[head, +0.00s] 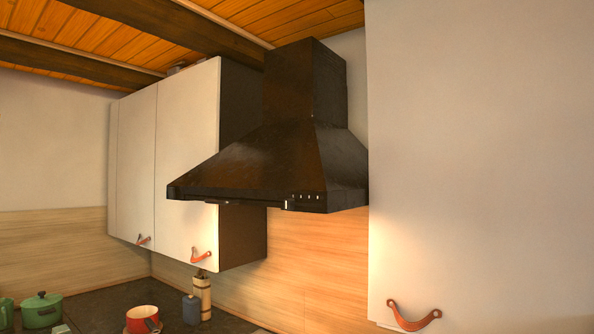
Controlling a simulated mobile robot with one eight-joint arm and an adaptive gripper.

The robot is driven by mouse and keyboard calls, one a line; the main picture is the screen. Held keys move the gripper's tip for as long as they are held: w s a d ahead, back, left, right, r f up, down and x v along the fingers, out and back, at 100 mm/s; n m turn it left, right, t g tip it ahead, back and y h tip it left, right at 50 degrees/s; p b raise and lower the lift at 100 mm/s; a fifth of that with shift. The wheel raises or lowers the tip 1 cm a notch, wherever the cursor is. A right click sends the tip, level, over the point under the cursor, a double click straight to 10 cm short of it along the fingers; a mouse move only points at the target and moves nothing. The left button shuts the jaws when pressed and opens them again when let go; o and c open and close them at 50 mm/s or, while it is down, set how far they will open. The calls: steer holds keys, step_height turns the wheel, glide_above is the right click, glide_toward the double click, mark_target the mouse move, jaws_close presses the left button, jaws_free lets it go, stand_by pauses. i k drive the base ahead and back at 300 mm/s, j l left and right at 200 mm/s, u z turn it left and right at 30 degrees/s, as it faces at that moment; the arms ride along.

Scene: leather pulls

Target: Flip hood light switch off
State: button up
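The dark range hood (262,165) hangs on the wall in the middle of the head view, between white cabinets. A row of several small pale controls (306,197) sits on its front rim toward the right. A small pale upright piece (287,205) shows at the lower edge just left of them. It may be the light switch, but it is too small to tell its position. The wall below and right of the hood is brightly lit in warm light; the lamp itself is hidden. My gripper is not in view.
White cabinets with leather pulls flank the hood on the left (186,150) and right (480,150). Below, the dark counter (95,311) holds a green pot (42,311), a red pot (142,319), a blue jar (191,310) and a utensil holder (203,296). Space before the hood looks clear.

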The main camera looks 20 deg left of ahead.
mark_target(172, 191)
steer(key=u, duration=1.6)
